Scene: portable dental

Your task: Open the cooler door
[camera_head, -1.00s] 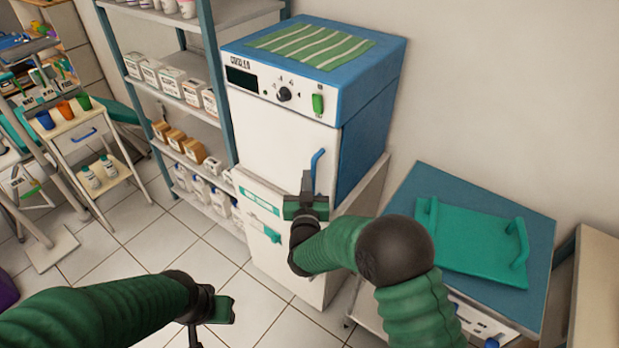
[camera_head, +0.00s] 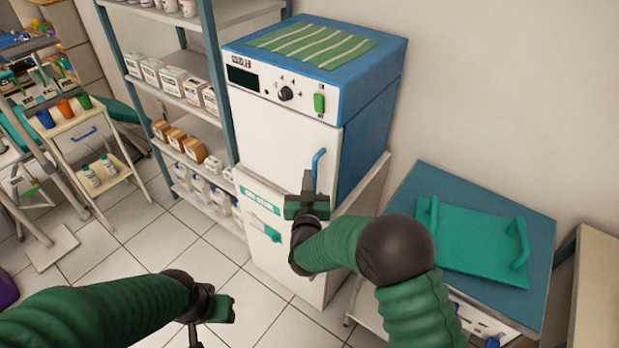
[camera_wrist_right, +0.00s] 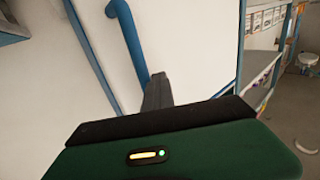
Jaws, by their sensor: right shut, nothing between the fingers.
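The cooler (camera_head: 310,110) is a white and blue box standing on a white cabinet. Its white door (camera_head: 275,140) looks shut, and a blue handle (camera_head: 319,168) stands upright at the door's right edge. My right gripper (camera_head: 307,182) is shut and empty, just below the handle in the head view. In the right wrist view the gripper's finger (camera_wrist_right: 157,92) points at the lower end of the blue handle (camera_wrist_right: 128,35); I cannot tell whether they touch. My left gripper (camera_head: 222,308) is low at the lower left, away from the cooler; its jaws are unclear.
The white cabinet (camera_head: 265,245) stands below the cooler. A shelf rack (camera_head: 185,90) with boxes and bottles stands close on the left. On the right, a blue-topped unit (camera_head: 400,205) carries a green tray (camera_head: 470,250). A small trolley (camera_head: 90,140) is at far left. Tiled floor is open between.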

